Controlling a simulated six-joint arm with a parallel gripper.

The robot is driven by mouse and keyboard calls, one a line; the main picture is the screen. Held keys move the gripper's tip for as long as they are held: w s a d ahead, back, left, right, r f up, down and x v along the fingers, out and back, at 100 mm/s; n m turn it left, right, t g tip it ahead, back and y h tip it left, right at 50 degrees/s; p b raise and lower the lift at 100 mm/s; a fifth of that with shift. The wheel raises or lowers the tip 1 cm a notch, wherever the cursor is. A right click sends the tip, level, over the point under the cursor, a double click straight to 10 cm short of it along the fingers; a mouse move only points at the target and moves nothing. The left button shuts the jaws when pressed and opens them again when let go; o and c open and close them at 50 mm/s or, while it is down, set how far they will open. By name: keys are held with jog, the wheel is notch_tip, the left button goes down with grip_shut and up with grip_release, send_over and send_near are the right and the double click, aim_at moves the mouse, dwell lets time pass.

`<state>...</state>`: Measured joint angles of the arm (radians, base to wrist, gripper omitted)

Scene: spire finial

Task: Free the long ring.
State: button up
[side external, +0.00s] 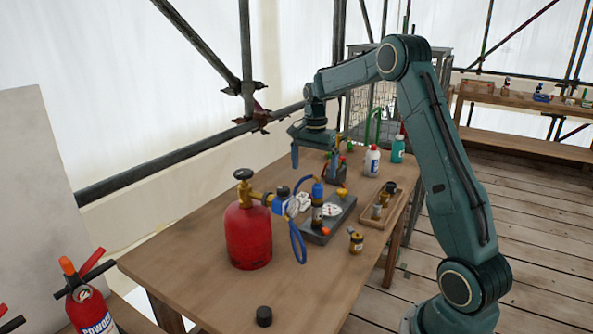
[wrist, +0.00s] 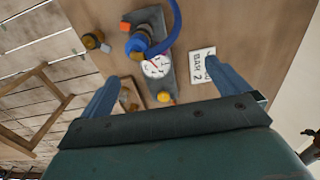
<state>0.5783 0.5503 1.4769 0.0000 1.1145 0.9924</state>
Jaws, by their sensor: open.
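I cannot tell which part is the long ring. A dark grey plate (side external: 335,222) lies on the table, bearing a round white dial (side external: 331,209), an orange knob (side external: 325,229), a yellow knob (side external: 342,191) and an upright blue-topped fitting (side external: 317,195). The plate (wrist: 150,22) also shows in the wrist view, with the dial (wrist: 157,66), the blue fitting (wrist: 137,43) and a blue hose (wrist: 175,25). My gripper (side external: 314,163) is open and empty, pointing down above the table behind the plate. In the wrist view its fingers (wrist: 161,72) stand wide apart.
A red gas cylinder (side external: 248,236) with a brass valve stands left of the plate. A loose brass-and-dark piece (side external: 356,242) and a black cap (side external: 264,316) lie nearer. Bottles (side external: 372,160) stand behind. The front tabletop is mostly clear.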

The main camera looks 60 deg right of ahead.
jog(key=shift+r, duration=0.1)
notch_tip(320, 180, up, 10)
dwell(0.7)
jog(key=s+a+r+n+t, duration=0.1)
jog(key=s+a+r+n, duration=0.3)
jog(key=a, duration=0.5)
jog(key=s+a+r+n+t, duration=0.2)
jog(key=s+a+n, duration=0.35)
jog(key=a, duration=0.35)
jog(key=s+a+f+n+t, duration=0.1)
jog(key=s+a+f+n, duration=0.2)
jog(key=s, duration=0.4)
jog(key=s+a+f+n+t, duration=0.1)
jog(key=s+a+f+n, duration=0.2)
jog(key=s+a+n, duration=0.2)
jog(key=s+a, duration=0.2)
jog(key=s, duration=0.1)
jog(key=shift+s+f+t, duration=0.15)
jog(key=shift+s+t, duration=0.05)
jog(key=shift+t, duration=0.1)
